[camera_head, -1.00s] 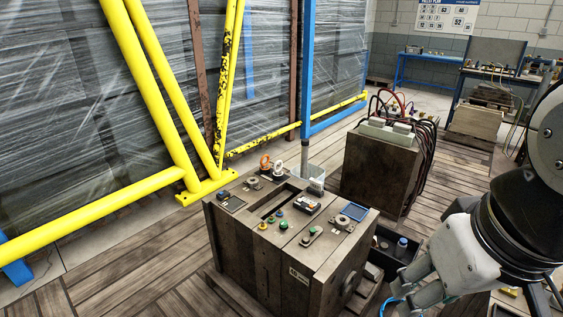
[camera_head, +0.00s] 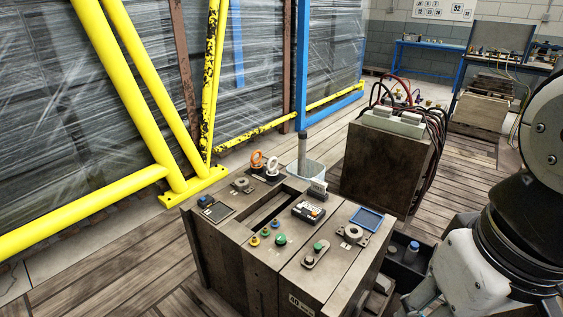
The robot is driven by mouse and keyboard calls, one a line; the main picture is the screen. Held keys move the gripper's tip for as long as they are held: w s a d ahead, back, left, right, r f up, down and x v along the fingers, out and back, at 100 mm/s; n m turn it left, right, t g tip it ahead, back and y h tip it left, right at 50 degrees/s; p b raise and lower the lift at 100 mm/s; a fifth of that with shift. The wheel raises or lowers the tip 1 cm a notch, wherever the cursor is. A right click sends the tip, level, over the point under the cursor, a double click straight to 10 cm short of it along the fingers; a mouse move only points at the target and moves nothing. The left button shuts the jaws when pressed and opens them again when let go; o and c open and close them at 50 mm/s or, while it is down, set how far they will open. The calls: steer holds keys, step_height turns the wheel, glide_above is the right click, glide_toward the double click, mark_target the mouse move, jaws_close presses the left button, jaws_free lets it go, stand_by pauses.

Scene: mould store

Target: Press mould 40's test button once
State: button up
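The brown block-like mould (camera_head: 232,252) stands at the lower middle. A small label (camera_head: 301,304) on its front seems to read 40. A separate grey plate to the right carries a green button (camera_head: 317,247). I cannot read which is the test button. My gripper (camera_head: 418,301) is low at the right, beside the mould and apart from these buttons. Its fingertips are near the bottom edge, and their opening is unclear.
Orange and white lifting rings (camera_head: 264,166) and a small connector box (camera_head: 309,212) rise from the mould's top. A second mould with hoses (camera_head: 386,165) stands behind. A yellow frame (camera_head: 80,215) runs along the left. A dark bin with a bottle (camera_head: 411,252) sits at the right.

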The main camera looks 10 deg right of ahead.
jaws_close()
stand_by(1.1)
